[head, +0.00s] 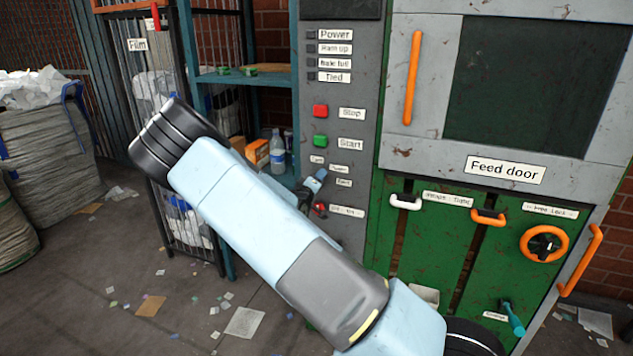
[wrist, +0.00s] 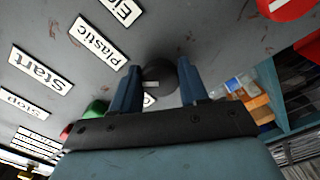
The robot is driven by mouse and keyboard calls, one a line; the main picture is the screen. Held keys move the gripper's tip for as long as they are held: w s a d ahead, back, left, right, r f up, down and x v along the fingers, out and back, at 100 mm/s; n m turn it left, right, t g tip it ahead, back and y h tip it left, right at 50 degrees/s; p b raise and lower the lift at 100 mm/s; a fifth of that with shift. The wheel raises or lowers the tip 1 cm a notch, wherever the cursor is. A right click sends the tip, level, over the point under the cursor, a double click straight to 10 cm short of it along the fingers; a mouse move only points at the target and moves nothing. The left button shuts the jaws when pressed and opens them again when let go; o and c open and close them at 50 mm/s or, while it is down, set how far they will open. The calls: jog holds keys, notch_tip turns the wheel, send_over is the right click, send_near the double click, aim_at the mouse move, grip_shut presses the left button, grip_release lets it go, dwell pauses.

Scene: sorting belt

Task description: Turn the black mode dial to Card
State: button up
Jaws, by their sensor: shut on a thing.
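The black mode dial (wrist: 160,78) is on the grey control panel (wrist: 200,35), between the two blue fingers of my gripper (wrist: 159,65) in the wrist view. The fingers are shut on its sides. A small pale mark shows on the dial, but I cannot tell which label it points to. Labels reading Plastic (wrist: 100,40) and another, cut off, sit beside it; a further label is mostly hidden behind the gripper. In the head view my gripper (head: 308,188) is at the panel, below the Start label (head: 351,143), and hides the dial.
A green button (head: 320,140) and a red button (head: 320,111) sit above the dial. A red knob (head: 320,209) is just below. Shelves with a bottle (head: 277,152) and orange box (head: 257,152) stand left. The green-fronted machine with the feed door (head: 505,170) is right.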

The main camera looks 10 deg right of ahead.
jog(key=n, duration=0.4)
jog(key=shift+w+a+n, duration=0.1)
jog(key=shift+a+n, duration=0.2)
jog(key=shift+a, duration=0.05)
jog(key=shift+f+n, duration=0.1)
jog(key=shift+n, duration=1.5)
jog(key=shift+d, duration=0.1)
jog(key=o, duration=0.8)
jog(key=shift+o, duration=1.3)
jog(key=shift+d, duration=0.1)
